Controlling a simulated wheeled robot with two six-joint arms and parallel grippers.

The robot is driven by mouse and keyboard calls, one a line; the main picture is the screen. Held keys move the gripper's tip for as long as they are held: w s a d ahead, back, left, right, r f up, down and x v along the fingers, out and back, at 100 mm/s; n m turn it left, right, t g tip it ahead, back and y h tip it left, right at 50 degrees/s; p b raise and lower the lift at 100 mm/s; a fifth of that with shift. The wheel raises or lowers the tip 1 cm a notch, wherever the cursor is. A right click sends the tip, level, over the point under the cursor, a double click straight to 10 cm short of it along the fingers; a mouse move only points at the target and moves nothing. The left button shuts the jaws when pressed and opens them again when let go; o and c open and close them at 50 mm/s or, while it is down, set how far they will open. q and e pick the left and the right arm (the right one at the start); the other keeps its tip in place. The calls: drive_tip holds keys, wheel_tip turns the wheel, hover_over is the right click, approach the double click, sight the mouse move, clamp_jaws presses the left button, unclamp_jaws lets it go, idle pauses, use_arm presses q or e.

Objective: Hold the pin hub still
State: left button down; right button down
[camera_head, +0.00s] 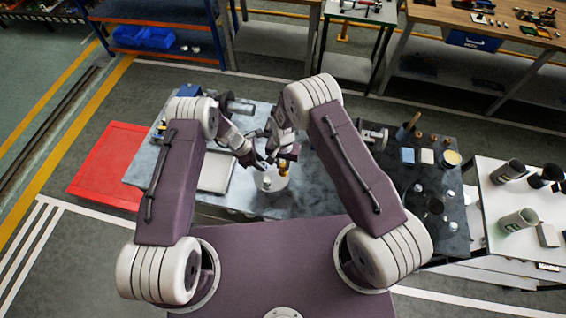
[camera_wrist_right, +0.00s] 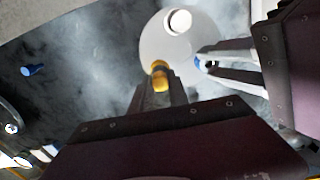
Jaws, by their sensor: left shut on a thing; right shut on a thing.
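A pale round disc (camera_wrist_right: 152,42) with a white round knob (camera_wrist_right: 180,22) lies on the grey worktable; it also shows in the head view (camera_head: 277,184). I cannot tell for sure which piece is the pin hub. My right gripper (camera_wrist_right: 160,78) is shut on a small yellow piece (camera_wrist_right: 160,68) at the disc's edge. My left gripper (camera_wrist_right: 204,60), coming in from the right in the wrist view, is shut on a small part with a blue bit, beside the disc. In the head view both grippers meet above the table and their fingertips partly hide each other.
A small blue piece (camera_wrist_right: 32,70) lies on the tabletop. In the head view, a light flat tray (camera_head: 216,172) lies left of the grippers and a dark bench (camera_head: 430,190) with cups and blocks stands right.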

sight(283, 165)
drive_tip(key=shift+f, duration=0.25)
drive_tip(key=c, duration=1.2)
unclamp_jaws()
drive_tip(key=shift+r, duration=0.1)
wheel_tip(283, 165, up, 12)
drive_tip(key=shift+f, duration=0.1)
